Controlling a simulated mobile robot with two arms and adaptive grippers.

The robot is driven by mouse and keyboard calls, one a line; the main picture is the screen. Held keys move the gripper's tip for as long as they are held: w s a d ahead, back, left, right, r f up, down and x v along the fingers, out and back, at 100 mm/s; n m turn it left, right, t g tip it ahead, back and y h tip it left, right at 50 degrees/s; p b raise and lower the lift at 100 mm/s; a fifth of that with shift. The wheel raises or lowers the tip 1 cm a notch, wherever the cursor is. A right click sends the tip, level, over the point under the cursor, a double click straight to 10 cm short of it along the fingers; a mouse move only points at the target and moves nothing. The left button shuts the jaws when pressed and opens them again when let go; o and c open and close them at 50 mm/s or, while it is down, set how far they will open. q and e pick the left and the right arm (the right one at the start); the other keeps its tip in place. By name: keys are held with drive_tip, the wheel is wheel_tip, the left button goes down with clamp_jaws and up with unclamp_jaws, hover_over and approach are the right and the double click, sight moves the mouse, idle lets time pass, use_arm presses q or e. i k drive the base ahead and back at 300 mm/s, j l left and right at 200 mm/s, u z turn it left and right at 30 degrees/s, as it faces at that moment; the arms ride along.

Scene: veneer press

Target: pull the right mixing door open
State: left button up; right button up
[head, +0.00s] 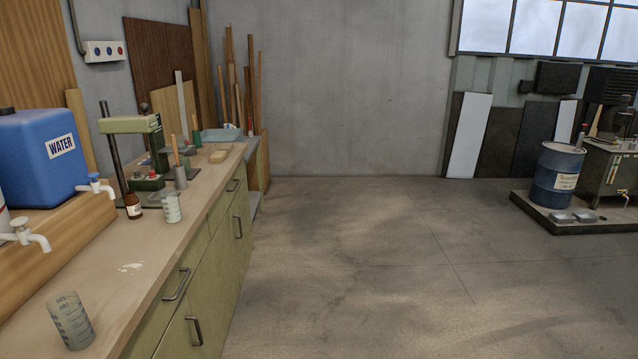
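A green bench cabinet (222,255) runs along the left under a wooden worktop (115,295). Its front faces right and is seen at a steep angle. A far lower door has a dark upright handle (238,227), and a nearer lower door has another handle (194,330). Drawer handles sit above them, a near one (178,283) and a far one (233,185). All the fronts look shut flush. No label shows which door is the right mixing door; the far one lies on the right when facing the cabinet. Neither gripper is in view.
The concrete floor (350,270) before the cabinet is clear. A blue drum (556,170) stands far right.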

sight(238, 209)
drive_tip(key=i, duration=1.05)
drive_tip(key=i+l, duration=0.15)
drive_tip(key=i, duration=0.85)
drive_tip(key=j+u, duration=0.05)
